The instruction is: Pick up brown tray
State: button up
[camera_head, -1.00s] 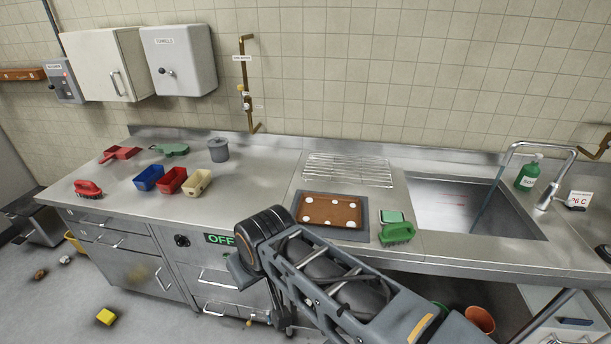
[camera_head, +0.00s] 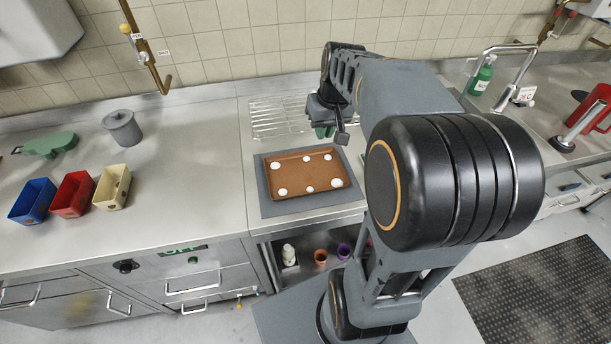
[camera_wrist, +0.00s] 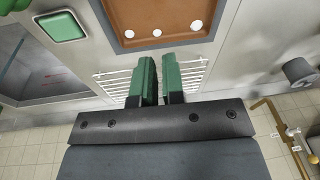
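The brown tray (camera_head: 296,172) is a shallow rectangle with several white round spots. It lies flat on a grey mat (camera_head: 265,194) on the steel counter. In the wrist view part of the brown tray (camera_wrist: 172,14) shows at the top, cut off by the edge. My gripper (camera_head: 325,131) is above the counter, behind and right of the tray in the head view, apart from it. In the wrist view my gripper's green fingers (camera_wrist: 160,62) are close together with only a thin slit between them and hold nothing.
A wire rack (camera_head: 272,117) lies behind the tray. Blue (camera_head: 34,200), red (camera_head: 72,194) and cream (camera_head: 113,188) bins and a grey canister (camera_head: 123,128) stand left. A green-topped block (camera_wrist: 62,27) and the sink (camera_wrist: 40,65) are beside the tray. The counter left of the mat is clear.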

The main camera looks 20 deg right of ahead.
jog(key=w+d+f+m+g+y+b, duration=0.1)
jog(key=w+d+f, duration=0.1)
jog(key=d+f, duration=0.35)
jog(key=w+d+f+y+b, duration=0.1)
jog(key=w+d+f, duration=0.2)
jog(key=d, duration=0.5)
jog(key=p, duration=0.1)
send_over(341, 164)
jog(key=d, duration=0.2)
notch_tip(341, 164, down, 8)
jog(key=shift+r, duration=0.1)
jog(key=shift+s+p+x, duration=0.2)
jog(key=shift+p+x, duration=0.7)
jog(key=shift+x, duration=2.15)
jog(key=shift+a, duration=0.1)
grip_shut()
jog(key=shift+r, duration=0.1)
